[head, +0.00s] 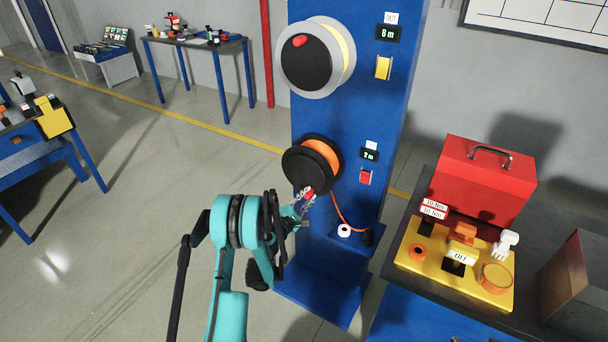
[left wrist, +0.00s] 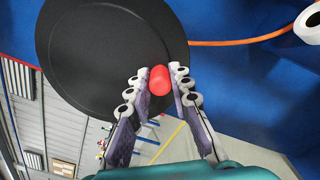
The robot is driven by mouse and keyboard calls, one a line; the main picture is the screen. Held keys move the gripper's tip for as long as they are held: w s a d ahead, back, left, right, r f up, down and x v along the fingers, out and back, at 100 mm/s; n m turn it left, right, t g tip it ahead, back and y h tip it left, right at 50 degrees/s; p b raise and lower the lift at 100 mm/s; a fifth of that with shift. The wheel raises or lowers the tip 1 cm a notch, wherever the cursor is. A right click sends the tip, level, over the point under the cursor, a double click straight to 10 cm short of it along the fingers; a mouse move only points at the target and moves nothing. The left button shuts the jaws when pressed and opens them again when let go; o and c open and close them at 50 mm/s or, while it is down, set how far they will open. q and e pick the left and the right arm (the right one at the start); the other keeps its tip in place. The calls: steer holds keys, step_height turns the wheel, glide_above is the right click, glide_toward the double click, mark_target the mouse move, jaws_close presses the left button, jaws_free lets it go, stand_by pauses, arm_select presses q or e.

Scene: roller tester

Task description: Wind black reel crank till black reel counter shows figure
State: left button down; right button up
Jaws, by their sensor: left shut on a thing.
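The black reel (head: 303,168), wound with orange hose, is mounted on the lower part of the blue column. Its counter (head: 370,155) appears to read 2 m, with a small white label above it. In the left wrist view the black reel disc (left wrist: 90,60) fills the upper left. Its red crank knob (left wrist: 159,80) sits between the two fingers of my left gripper (left wrist: 158,86). In the head view my left gripper (head: 304,203) is at the lower edge of the reel, shut on the knob. My right gripper is not in view.
A grey reel (head: 311,57) with a red knob and yellow hose hangs above, its counter (head: 388,33) reading 8 m. The orange hose (head: 346,215) runs down beside my gripper. A bench with a red toolbox (head: 483,180) and yellow tester (head: 420,274) stands right.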

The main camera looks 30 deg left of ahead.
arm_select(q)
steer(key=shift+a, duration=0.15)
steer(key=a+m, duration=0.1)
steer(key=m, duration=0.2)
steer(key=a+m, duration=0.1)
steer(key=shift+w+a+f+m, duration=0.15)
steer(key=shift+a+f+m, duration=0.15)
steer(key=shift+f+m, duration=0.1)
steer(key=c, duration=1.3)
jaws_free()
steer(key=shift+d, duration=0.1)
